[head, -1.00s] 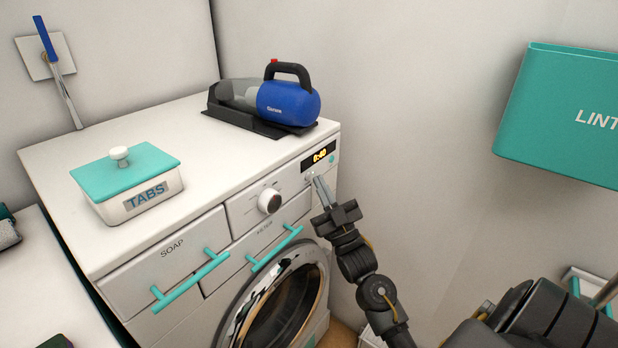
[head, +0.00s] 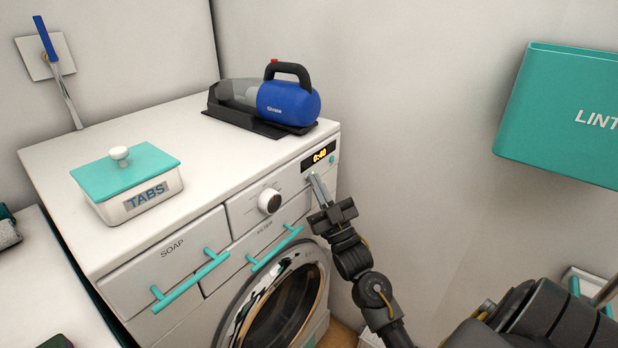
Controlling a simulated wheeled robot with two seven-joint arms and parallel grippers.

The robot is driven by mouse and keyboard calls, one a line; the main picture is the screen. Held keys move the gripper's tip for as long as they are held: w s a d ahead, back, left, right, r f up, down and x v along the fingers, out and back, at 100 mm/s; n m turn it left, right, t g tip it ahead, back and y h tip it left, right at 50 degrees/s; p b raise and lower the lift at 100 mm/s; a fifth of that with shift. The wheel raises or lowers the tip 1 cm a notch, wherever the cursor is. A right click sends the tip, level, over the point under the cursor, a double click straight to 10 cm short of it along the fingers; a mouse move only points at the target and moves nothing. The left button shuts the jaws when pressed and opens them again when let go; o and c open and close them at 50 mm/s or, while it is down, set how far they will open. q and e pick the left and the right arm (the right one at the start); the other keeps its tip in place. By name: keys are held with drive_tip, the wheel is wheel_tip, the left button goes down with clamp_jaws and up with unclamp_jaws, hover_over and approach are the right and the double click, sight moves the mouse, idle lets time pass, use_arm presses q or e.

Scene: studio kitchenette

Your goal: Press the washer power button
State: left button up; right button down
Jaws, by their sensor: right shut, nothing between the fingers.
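The white washer (head: 146,240) stands against the wall, with a control panel at the right of its front. The panel has a round knob (head: 269,201), a lit amber display (head: 318,156) and a small teal button (head: 332,159) at the right end. My right gripper (head: 314,177) is shut and empty. Its fingertips are at the panel just below the display, left of and below the teal button. They cover a small spot there, and I cannot tell whether they touch it. No power label is readable. My left gripper is not in view.
A teal-lidded TABS box (head: 127,183) and a blue handheld vacuum (head: 287,102) on a dark base sit on the washer top. Teal drawer handles (head: 190,280) stick out below the panel. A teal LINT bin (head: 560,115) hangs on the right wall.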

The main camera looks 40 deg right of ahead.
idle(0.3)
drive_tip(key=shift+s+d, duration=0.15)
drive_tip(key=shift+s, duration=0.4)
drive_tip(key=shift+p, duration=0.3)
drive_tip(key=s, duration=0.2)
drive_tip(key=s+d+p, duration=0.1)
drive_tip(key=s, duration=0.2)
drive_tip(key=shift+s+d+p, duration=0.3)
drive_tip(key=shift+s+d, duration=0.05)
